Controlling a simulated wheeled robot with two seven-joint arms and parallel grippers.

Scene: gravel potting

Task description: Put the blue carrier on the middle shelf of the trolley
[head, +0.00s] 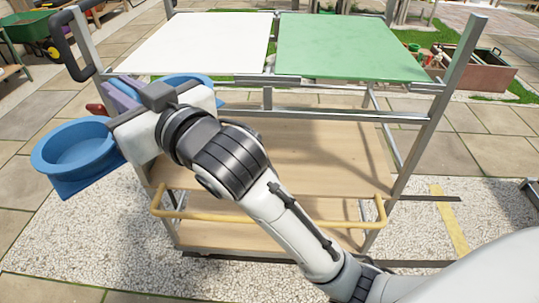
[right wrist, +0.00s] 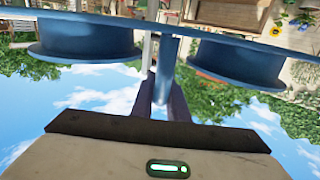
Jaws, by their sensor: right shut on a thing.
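One cup is fully seen; the other, behind my right gripper (head: 124,92), shows only in part. That gripper is shut on the carrier; in the right wrist view its dark fingers (right wrist: 165,98) close on the blue post (right wrist: 168,62) between the cups. The trolley (head: 412,145) has a metal frame and a wooden middle shelf (head: 325,150), bare where it shows. My arm hides part of it. My left gripper is out of view.
White (head: 195,42) and green (head: 350,45) panels cover the trolley's top. Metal posts (head: 458,60) stand at its corners. A yellow rail (head: 290,222) runs along the front near the lower shelf (head: 225,237). A black handle (head: 65,45) sticks out at upper left.

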